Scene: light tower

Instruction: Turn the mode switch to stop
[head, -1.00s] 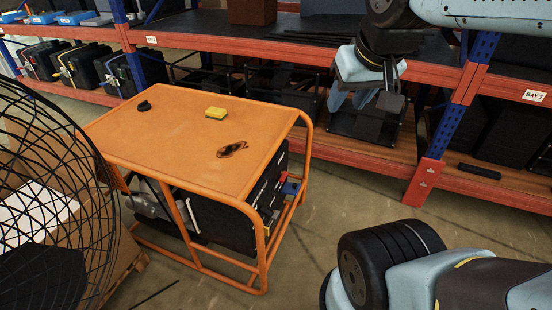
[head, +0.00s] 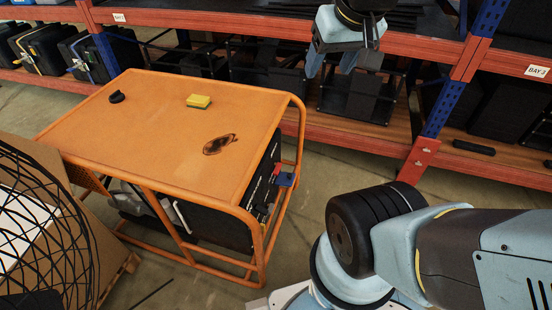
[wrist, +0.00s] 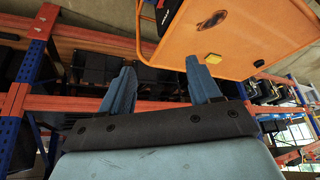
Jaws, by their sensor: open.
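An orange-framed generator (head: 160,130) stands on the floor at left of centre in the head view. Its dark control panel (head: 262,190) is on the right end, seen at a steep angle, with small red and blue parts near it. The mode switch cannot be made out there. My gripper (head: 330,68) hangs open and empty to the upper right of the generator, in front of the shelf. In the wrist view my gripper's (wrist: 160,66) two blue fingers are apart with nothing between them. The generator top (wrist: 245,25) shows upside down beyond them.
A yellow sponge (head: 198,101) and a black round cap (head: 117,97) lie on the generator top beside a dark scorch mark (head: 219,144). A red shelf rack (head: 300,125) runs behind. A black wire fan guard (head: 40,235) stands at lower left.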

